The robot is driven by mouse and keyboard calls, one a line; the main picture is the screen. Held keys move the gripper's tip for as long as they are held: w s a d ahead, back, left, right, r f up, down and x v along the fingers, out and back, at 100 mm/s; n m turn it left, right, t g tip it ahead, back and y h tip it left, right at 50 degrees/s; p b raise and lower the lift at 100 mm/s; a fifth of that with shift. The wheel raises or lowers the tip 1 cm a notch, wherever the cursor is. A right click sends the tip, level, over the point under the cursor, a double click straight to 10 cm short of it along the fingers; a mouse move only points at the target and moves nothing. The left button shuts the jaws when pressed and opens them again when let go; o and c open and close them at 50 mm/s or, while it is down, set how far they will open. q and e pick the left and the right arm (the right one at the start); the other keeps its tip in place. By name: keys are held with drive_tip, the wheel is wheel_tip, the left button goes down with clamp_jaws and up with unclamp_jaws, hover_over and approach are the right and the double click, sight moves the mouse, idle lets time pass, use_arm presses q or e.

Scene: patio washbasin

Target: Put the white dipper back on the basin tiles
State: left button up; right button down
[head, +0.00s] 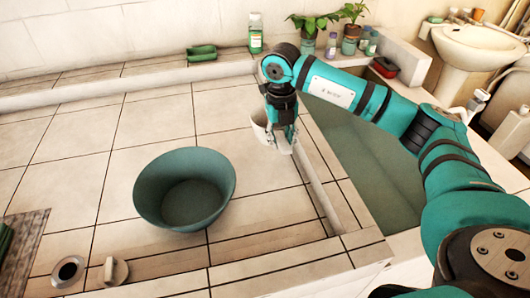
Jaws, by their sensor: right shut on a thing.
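The white dipper (259,124) is at my right gripper (283,138), partly hidden behind its fingers. The right gripper points down and is shut on it. They are over the right part of the basin tiles (150,122), close to the raised rim of the green trough. I cannot tell whether the dipper touches the tiles. My left gripper is not in view.
A green bowl (186,188) stands on the tiles to the left of the gripper. The green trough (365,165) lies to the right. A green-labelled bottle (256,36) and potted plants (350,35) stand at the back.

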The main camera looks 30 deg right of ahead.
wheel_tip(320, 180, down, 10)
drive_tip(key=shift+r+p, duration=0.15)
drive_tip(key=shift+p, duration=0.3)
drive_tip(key=shift+f, duration=0.2)
drive_tip(key=c, duration=1.1)
unclamp_jaws()
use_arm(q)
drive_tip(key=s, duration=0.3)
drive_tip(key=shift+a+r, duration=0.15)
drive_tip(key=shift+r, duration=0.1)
use_arm(e)
drive_tip(key=shift+r, duration=0.15)
